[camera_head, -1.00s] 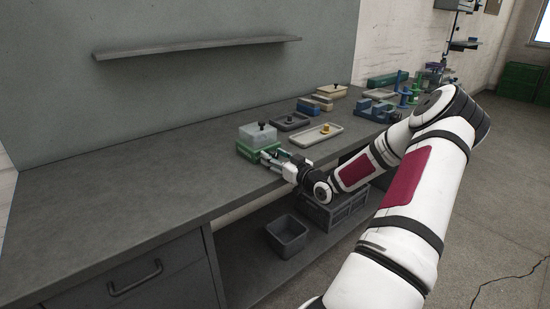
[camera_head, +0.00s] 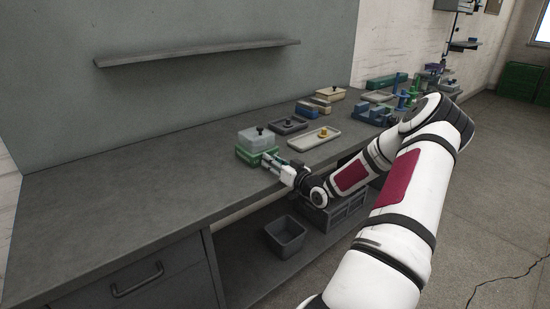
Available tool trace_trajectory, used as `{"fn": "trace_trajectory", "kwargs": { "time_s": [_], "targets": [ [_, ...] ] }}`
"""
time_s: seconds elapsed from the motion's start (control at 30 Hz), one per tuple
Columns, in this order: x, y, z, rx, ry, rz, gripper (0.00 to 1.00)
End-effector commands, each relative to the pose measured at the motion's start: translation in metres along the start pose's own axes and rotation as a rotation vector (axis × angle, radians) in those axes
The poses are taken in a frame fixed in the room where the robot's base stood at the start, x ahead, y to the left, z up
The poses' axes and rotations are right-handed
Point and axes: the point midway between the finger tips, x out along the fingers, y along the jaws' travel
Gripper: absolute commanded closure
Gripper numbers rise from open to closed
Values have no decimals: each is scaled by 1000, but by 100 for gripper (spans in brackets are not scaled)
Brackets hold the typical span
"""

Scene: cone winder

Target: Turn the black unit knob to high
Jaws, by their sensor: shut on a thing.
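A pale grey box (camera_head: 254,139) with a small black knob (camera_head: 260,129) on top sits on a green base (camera_head: 244,155) near the bench's front edge. A dark grey tray (camera_head: 277,128) with another black knob (camera_head: 289,122) lies behind it to the right. My gripper (camera_head: 269,158) is at the front right corner of the green base, below and apart from the black knob on top. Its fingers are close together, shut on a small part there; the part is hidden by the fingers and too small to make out. No high mark is readable.
Blue and green fixtures (camera_head: 375,112) stand farther right. The bench top (camera_head: 130,195) is clear at left. A shelf (camera_head: 200,50) hangs above. A grey bin (camera_head: 286,246) sits below.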

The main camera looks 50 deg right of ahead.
Motion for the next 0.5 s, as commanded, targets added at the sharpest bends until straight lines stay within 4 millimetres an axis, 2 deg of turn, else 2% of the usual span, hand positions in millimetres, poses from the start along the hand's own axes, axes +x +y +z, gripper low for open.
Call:
{"fn": "trace_trajectory", "kwargs": {
  "time_s": [0.3, 0.5],
  "targets": [
    [-1, 0, -2, 202, 1, -1, 99],
    [-1, 1, -1, 276, 1, 0, 99]
  ]
}}
